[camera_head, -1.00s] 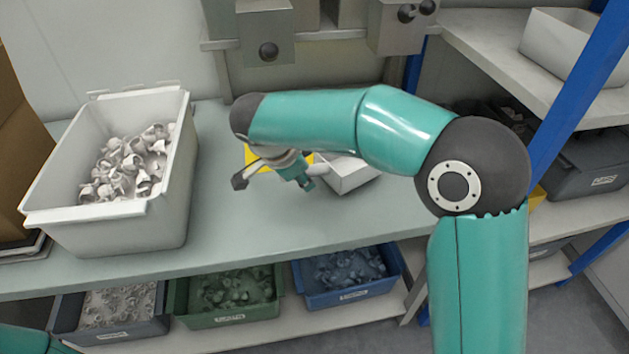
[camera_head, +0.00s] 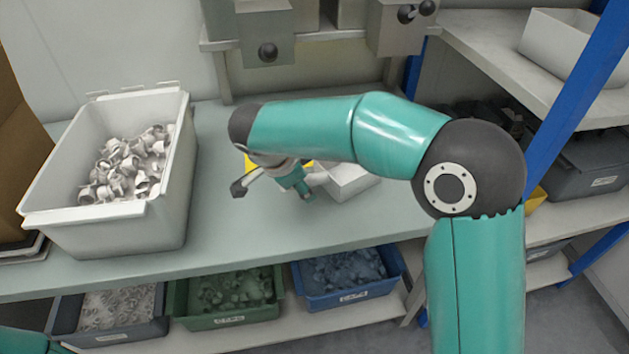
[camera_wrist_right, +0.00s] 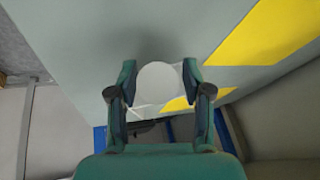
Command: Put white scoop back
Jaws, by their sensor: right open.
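A pale, rounded white thing (camera_wrist_right: 158,84), which looks like part of the white scoop, shows between the two fingers of my right gripper (camera_wrist_right: 160,98) in the right wrist view. The fingers stand apart on either side of it. I cannot tell whether they touch it. In the head view my right gripper (camera_head: 300,188) is low over the grey-green table, partly hidden under my own forearm. The scoop cannot be made out there. My left gripper is out of view.
A white open box (camera_head: 350,182) stands just right of the gripper, beside yellow table markings (camera_wrist_right: 265,40). A large white bin (camera_head: 178,195) of white caps stands left. Green (camera_head: 228,315) and blue (camera_head: 350,296) bins sit below. The table's front middle is clear.

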